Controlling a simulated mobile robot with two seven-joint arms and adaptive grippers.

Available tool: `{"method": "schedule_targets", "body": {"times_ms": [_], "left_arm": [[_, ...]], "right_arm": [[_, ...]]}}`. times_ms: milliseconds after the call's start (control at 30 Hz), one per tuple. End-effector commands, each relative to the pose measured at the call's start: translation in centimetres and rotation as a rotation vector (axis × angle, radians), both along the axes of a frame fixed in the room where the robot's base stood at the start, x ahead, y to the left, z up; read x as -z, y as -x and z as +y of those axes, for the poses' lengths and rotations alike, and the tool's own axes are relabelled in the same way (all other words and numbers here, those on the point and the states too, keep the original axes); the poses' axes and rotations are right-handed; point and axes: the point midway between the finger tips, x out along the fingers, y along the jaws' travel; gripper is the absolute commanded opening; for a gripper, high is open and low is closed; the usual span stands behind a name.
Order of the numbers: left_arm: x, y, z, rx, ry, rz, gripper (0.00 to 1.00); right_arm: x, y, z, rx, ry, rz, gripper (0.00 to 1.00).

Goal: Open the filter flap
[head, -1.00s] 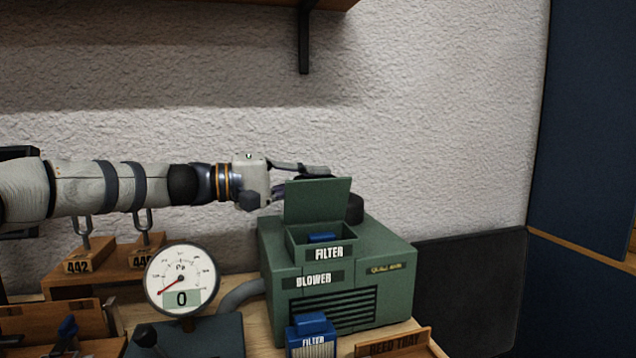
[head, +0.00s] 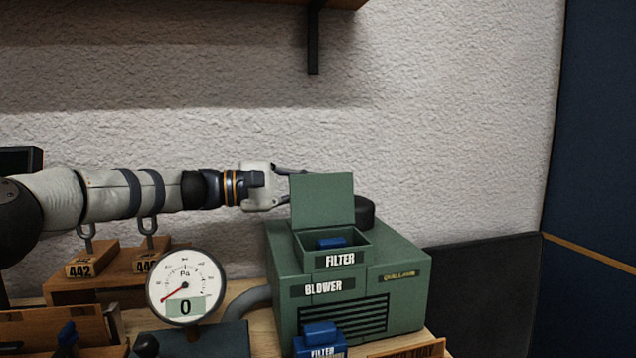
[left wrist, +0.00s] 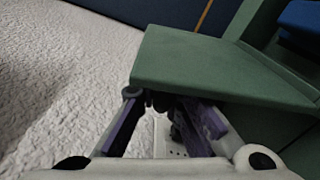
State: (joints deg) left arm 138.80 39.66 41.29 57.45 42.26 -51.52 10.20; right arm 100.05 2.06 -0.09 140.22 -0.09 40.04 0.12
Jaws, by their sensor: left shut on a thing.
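The green filter flap (head: 322,200) stands up, open, at the back of the filter slot (head: 341,260) on top of the green blower box (head: 405,300). A blue filter (head: 332,243) sits inside the slot. My left gripper (head: 287,180) reaches in from the left behind the flap, its fingertips hidden there. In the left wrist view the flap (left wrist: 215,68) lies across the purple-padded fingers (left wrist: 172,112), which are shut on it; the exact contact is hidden. My right gripper is not in view.
A second blue filter (head: 320,335) stands in front of the blower. A gauge (head: 186,287) reading 0 and numbered wooden blocks (head: 97,262) stand to the left. A dark round part (head: 365,211) sits behind the flap. The wall is close behind; a shelf bracket (head: 314,42) hangs above.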

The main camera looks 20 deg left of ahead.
Motion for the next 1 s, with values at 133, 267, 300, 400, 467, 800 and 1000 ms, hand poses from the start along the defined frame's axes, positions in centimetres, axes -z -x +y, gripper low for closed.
{"method": "schedule_targets", "body": {"times_ms": [133,267,300,400,467,800,1000], "left_arm": [[0.1,-0.1,0.1,-0.003,0.003,0.006,0.00],[0.1,-0.1,0.1,-0.002,0.003,0.008,0.00],[0.1,-0.1,0.1,-0.002,0.003,0.008,0.00],[0.1,0.0,0.1,-0.002,0.002,0.007,0.00],[0.1,0.0,0.1,-0.002,0.002,0.007,0.15],[0.1,0.0,0.0,-0.001,0.004,0.006,0.29],[-3.2,0.0,0.0,-0.001,0.002,0.000,0.29]], "right_arm": [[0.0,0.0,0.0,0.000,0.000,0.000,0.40],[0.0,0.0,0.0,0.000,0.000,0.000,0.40],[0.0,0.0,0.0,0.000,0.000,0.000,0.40],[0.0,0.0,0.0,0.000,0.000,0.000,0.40],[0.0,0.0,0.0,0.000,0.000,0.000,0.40],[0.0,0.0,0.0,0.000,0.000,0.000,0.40],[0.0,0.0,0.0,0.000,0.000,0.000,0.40]]}}
